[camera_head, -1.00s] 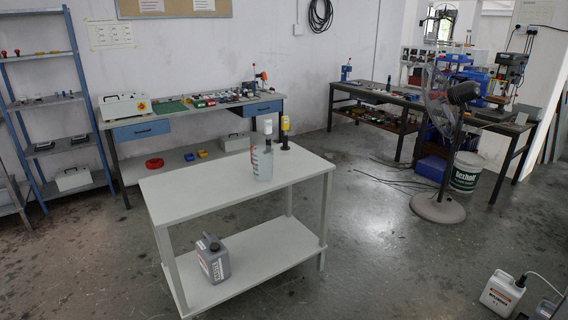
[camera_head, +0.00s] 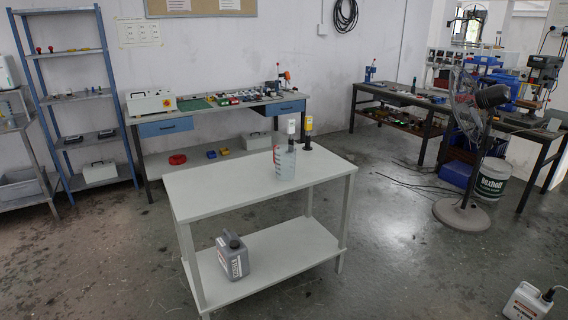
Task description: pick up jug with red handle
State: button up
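A clear jug (camera_head: 284,166) with a red part on its left side stands upright on the top of the white two-level table (camera_head: 215,190). It is near the table's back edge. A white-topped item (camera_head: 291,127) shows just above the jug; I cannot tell whether it is inside or behind it. My gripper is not in view.
A grey canister (camera_head: 232,258) sits on the table's lower shelf. A workbench (camera_head: 215,112) stands behind, blue shelving (camera_head: 75,90) at left, a fan (camera_head: 465,213) at right. Floor around the table is mostly clear.

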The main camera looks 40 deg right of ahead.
aim_at(284, 155)
jog(key=u, duration=0.05)
jog(key=i, duration=1)
jog(key=z, duration=0.05)
